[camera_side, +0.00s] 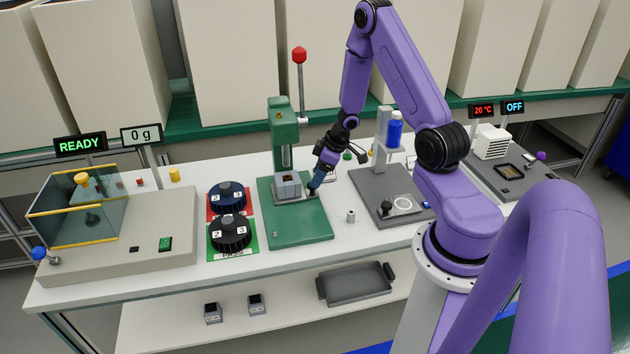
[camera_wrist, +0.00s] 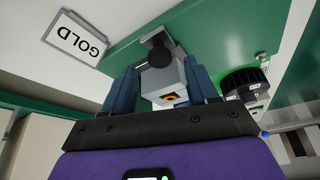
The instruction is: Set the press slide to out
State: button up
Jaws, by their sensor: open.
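The green press (camera_side: 283,130) stands on a green base plate (camera_side: 300,225), with a red-topped lever. Its grey slide (camera_side: 298,197) lies on the base and carries a grey block (camera_side: 289,183). My gripper (camera_side: 314,188) is low at the slide's right end, tilted. In the wrist view, my blue fingers (camera_wrist: 161,85) are apart, one on each side of the grey block (camera_wrist: 178,78) and the slide's dark round knob (camera_wrist: 160,53). I cannot tell whether either finger touches them. In the side view the fingertips hide the knob's area.
Two dark numbered dials (camera_side: 230,233) sit left of the press. A small grey cylinder (camera_side: 351,215) stands right of the base. A grey station with a blue bottle (camera_side: 394,130) is further right. A GOLD sign (camera_wrist: 73,40) shows in the wrist view. The white table front is mostly clear.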

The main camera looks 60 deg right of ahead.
jog(key=shift+x, duration=1.55)
